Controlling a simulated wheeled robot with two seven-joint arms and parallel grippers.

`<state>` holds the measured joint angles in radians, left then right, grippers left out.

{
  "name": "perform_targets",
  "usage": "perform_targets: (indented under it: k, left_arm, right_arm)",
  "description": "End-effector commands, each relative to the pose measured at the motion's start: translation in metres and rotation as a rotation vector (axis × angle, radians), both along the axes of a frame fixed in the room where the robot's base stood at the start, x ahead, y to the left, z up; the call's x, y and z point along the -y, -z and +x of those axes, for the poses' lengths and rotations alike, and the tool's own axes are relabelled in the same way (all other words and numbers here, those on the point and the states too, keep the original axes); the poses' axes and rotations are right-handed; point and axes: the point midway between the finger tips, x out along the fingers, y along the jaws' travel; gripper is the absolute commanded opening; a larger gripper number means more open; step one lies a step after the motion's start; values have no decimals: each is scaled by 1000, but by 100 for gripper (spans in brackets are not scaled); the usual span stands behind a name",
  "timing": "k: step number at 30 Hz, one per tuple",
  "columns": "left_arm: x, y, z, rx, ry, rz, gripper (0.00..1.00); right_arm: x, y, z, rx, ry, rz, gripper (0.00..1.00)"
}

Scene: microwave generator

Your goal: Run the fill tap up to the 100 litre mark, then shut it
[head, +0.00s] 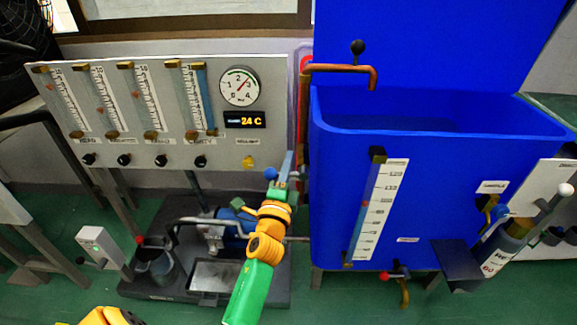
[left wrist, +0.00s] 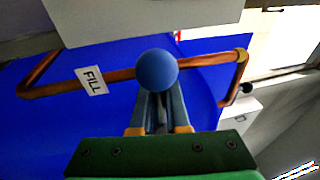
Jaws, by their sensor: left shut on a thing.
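The blue tank (head: 335,220) stands right of centre, with dark water inside. Its gauge (head: 365,205) has a sight tube beside a white scale; I cannot read the level. A copper pipe (head: 303,120) rises at the tank's left side to a spout (head: 373,78) over the rim. In the left wrist view the copper pipe (left wrist: 120,76) carries a FILL label (left wrist: 91,80). My left gripper (head: 281,172) is beside the lower pipe, shut on the tap's blue-knobbed handle (left wrist: 157,69). The fingers partly hide the handle.
A gauge panel (head: 170,160) with several tubes and a 24 C display (head: 245,120) stands left of the tank. A red-knobbed tap (head: 392,277) sits low on the tank. A black-knobbed lever (head: 357,48) stands by the spout. A pump base (head: 165,290) lies below the panel.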

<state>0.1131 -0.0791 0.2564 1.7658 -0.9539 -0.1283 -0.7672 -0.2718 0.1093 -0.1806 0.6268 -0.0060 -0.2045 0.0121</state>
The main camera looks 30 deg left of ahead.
Motion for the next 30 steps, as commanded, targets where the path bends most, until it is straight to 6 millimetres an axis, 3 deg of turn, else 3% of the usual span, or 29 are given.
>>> perform_targets:
  k: [1,4,13,22,30]
  left_arm:
    - [0,2,0,-3,1,-2,19]
    - [0,1,0,-3,1,-2,44]
    - [1,2,-2,-2,1,0,44]
    - [22,15,-54,-4,1,-3,44]
    - [26,15,-65,-2,1,0,44]
  right_arm:
    - [0,0,0,-1,0,1,0]
    - [-1,0,-2,-4,1,2,0]
    - [-3,1,-6,-11,1,4,0]
    - [-3,6,-7,-12,2,4,0]
    - [-1,7,-4,-6,4,1,0]
